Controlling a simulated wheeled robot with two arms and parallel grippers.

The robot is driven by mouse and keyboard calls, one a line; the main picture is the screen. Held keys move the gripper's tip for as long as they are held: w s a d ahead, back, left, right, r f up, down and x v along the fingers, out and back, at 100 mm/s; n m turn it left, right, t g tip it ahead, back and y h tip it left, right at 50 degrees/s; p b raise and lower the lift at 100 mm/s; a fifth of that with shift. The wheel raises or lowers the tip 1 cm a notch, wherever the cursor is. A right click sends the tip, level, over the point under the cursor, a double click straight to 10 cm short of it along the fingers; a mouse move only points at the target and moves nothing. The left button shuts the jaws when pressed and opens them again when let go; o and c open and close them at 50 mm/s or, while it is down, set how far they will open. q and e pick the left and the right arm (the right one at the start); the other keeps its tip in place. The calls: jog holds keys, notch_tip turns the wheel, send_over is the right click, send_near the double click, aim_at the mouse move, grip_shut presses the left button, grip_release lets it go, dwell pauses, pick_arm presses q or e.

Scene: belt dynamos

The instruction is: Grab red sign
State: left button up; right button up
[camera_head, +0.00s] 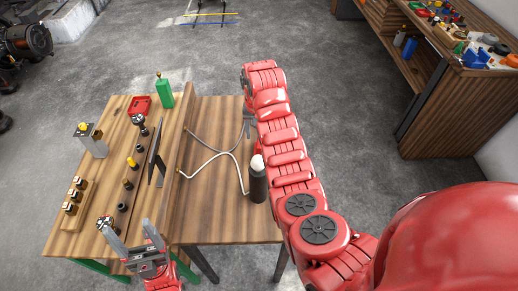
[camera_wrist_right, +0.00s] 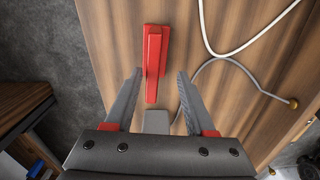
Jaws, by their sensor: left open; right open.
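The red sign (camera_wrist_right: 153,55) shows in the right wrist view as a narrow upright red piece on the wooden table. My right gripper (camera_wrist_right: 160,90) is open, with its fingers on either side of the sign's near end and a gap on both sides. In the head view my right arm covers the sign, and only a grey part of the right gripper (camera_head: 248,122) shows. My left gripper (camera_head: 128,234) is open and empty at the table's near left edge.
A raised wooden divider (camera_head: 178,165) separates the sides. A shelf unit (camera_head: 455,105) stands at right.

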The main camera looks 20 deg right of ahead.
jog(key=shift+d+f, duration=0.2)
jog(key=shift+f, duration=0.25)
jog(key=f, duration=0.1)
jog(key=f+p, duration=0.2)
jog(key=f, duration=0.1)
jog(key=shift+s+d, duration=0.15)
jog(key=shift+s, duration=0.2)
jog(key=shift+f, duration=0.35)
grip_shut()
